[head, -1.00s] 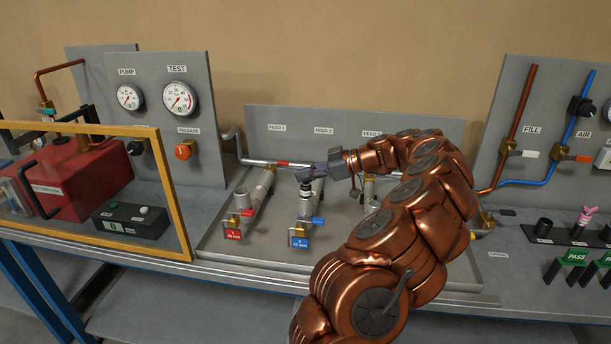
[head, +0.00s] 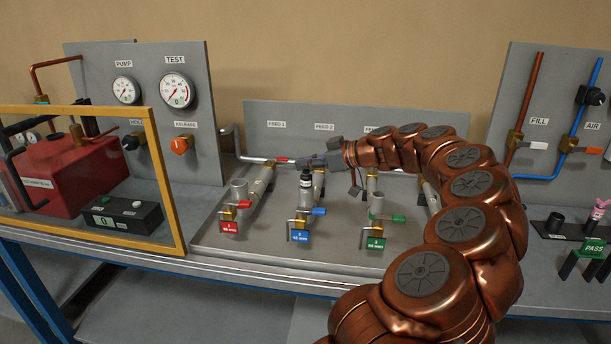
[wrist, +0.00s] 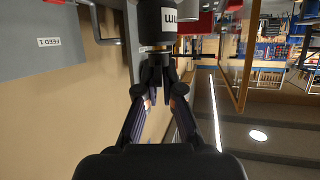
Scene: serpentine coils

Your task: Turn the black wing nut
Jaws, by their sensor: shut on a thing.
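My gripper (head: 304,162) is at the top of the middle feed pipe, above a black cylindrical fitting (head: 306,179) with a white label. In the wrist view my gripper (wrist: 157,68) has its fingertips close together at the end of that black fitting (wrist: 155,38), shut on a small dark part there. I take this part to be the black wing nut; the fingers cover most of it and its wings cannot be made out. The fitting stands upright above the valve with the blue lever (head: 319,211).
Feed valves with a red lever (head: 244,204) and a green lever (head: 397,218) stand on either side. A yellow-framed guard (head: 168,180) is at left, beside a panel (head: 192,140) with gauges. My arm reaches across the bench from the right.

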